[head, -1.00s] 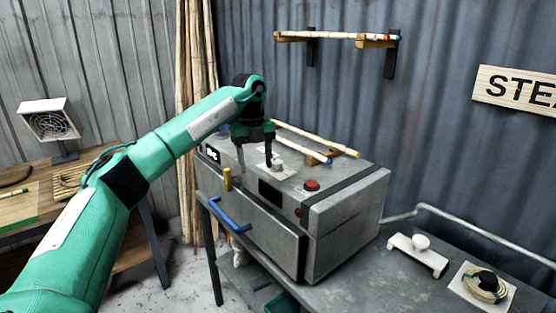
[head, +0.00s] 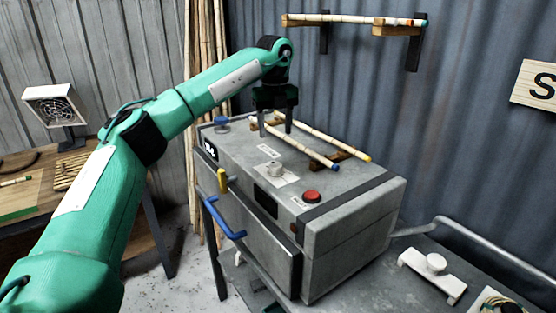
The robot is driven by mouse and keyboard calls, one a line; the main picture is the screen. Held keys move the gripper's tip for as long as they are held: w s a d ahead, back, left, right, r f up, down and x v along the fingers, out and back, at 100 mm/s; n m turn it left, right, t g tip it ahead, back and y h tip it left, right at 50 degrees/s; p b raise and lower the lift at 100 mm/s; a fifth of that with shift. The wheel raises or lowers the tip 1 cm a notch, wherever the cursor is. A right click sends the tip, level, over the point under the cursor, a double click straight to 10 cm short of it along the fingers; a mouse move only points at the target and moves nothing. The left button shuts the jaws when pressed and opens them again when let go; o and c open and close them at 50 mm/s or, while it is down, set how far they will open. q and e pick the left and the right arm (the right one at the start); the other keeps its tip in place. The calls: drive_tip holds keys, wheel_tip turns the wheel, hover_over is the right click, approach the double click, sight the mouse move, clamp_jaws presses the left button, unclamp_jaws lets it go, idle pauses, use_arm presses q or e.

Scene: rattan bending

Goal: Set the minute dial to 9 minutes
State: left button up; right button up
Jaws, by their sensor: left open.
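The dial (head: 274,168) is a small pale knob on a white plate on top of the grey steel box (head: 345,205). A dark display panel (head: 266,201) sits in front of it; I cannot read any number there. My left gripper (head: 275,130) is open and empty, pointing down above the box top, behind the dial and apart from it. Its fingertips are near the rattan poles on the box. My right gripper is not in view.
A red button (head: 312,196) is right of the dial, and a blue knob (head: 221,122) is at the box's back left. Two rattan poles (head: 320,135) lie behind the dial. A blue handle (head: 226,221) and yellow lever (head: 222,180) stick out in front.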

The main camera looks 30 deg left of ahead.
use_arm(q)
drive_tip(key=p, duration=0.2)
hover_over(275, 164)
wheel_tip(275, 164, down, 6)
drive_tip(key=shift+s+r, duration=0.1)
wheel_tip(275, 164, down, 4)
drive_tip(key=shift+f+p, duration=0.1)
drive_tip(key=shift+p, duration=0.35)
drive_tip(key=shift+f, duration=0.35)
drive_tip(key=shift+d+f, duration=0.1)
drive_tip(key=shift+f, duration=0.4)
drive_tip(key=shift+c, duration=0.5)
drive_tip(key=c, duration=0.9)
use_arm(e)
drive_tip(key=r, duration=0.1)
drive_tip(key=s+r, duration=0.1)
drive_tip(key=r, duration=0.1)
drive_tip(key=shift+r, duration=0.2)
